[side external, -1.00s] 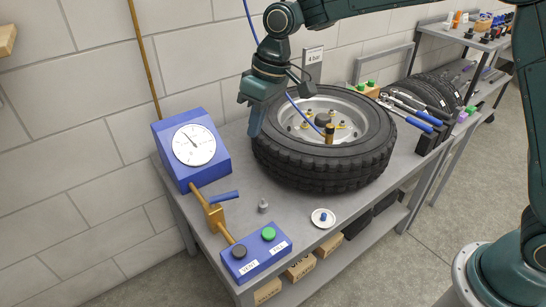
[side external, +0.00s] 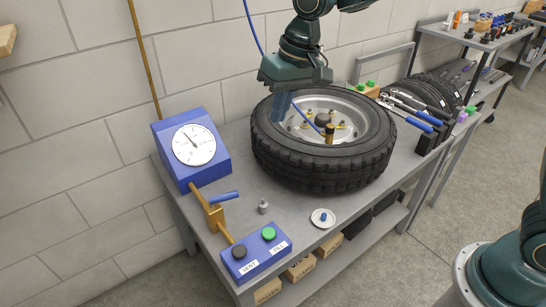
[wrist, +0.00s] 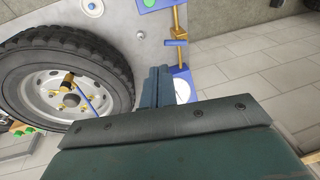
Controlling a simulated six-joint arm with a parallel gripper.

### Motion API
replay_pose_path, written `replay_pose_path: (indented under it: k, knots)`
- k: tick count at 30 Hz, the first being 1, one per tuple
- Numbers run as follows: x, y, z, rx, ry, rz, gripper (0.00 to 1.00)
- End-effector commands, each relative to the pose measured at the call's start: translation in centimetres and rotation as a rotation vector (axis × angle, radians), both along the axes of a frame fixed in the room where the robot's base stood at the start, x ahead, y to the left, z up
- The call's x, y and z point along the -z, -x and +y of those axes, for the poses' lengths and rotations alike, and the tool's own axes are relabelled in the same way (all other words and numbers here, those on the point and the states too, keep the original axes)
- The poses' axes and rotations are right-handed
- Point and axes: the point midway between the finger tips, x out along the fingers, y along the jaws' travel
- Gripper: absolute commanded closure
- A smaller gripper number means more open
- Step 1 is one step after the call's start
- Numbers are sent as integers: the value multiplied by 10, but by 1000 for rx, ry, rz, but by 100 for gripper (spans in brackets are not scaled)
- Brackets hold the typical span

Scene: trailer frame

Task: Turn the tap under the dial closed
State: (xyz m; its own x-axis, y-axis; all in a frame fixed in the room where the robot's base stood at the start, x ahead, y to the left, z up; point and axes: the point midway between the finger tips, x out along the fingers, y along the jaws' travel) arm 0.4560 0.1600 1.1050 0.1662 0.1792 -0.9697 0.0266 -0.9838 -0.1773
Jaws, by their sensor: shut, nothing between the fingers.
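The blue dial box (side external: 191,150) with a white dial stands at the back left of the bench; part of its white face shows in the wrist view (wrist: 182,88). Below the dial, a brass pipe carries the tap (side external: 214,214), with a blue lever handle (side external: 224,197) pointing right, across the pipe. The brass tap also shows at the top of the wrist view (wrist: 176,43). My gripper (side external: 281,107) is above the tyre's left side, fingers pointing down, shut and empty. It is apart from the tap, to its upper right. In the wrist view its fingers (wrist: 158,86) are together.
The tyre (side external: 335,173) lies flat on the grey bench (side external: 292,214), with a blue hose at its valve. A blue box with buttons (side external: 256,256), a small grey fitting (side external: 263,206) and a white dish (side external: 323,218) are in front. Wrenches (side external: 412,108) lie right of the tyre.

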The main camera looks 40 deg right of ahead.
Motion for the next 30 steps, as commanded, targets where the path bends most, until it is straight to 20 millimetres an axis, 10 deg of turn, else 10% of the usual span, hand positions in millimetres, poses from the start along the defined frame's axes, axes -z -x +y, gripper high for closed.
replay_pose_path:
  k: [30]
  knots:
    - [181,11,62,-757,227,-514,100]
